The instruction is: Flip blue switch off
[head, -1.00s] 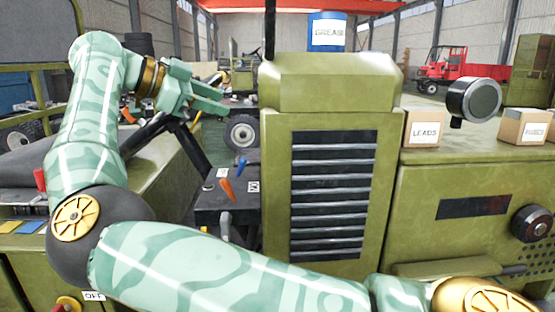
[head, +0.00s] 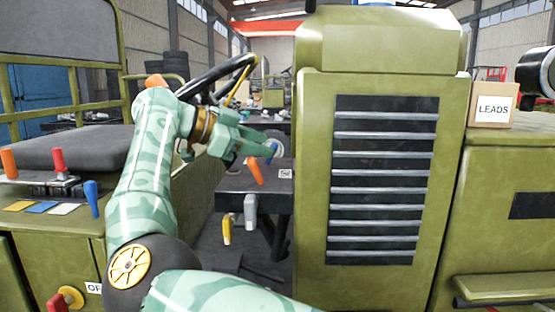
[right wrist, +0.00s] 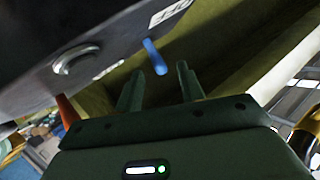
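My left gripper is not in view.
Another blue lever (head: 91,198) is on the left console. The grille housing (head: 385,180) stands right of the panel. A steering wheel (head: 217,78) is behind my arm.

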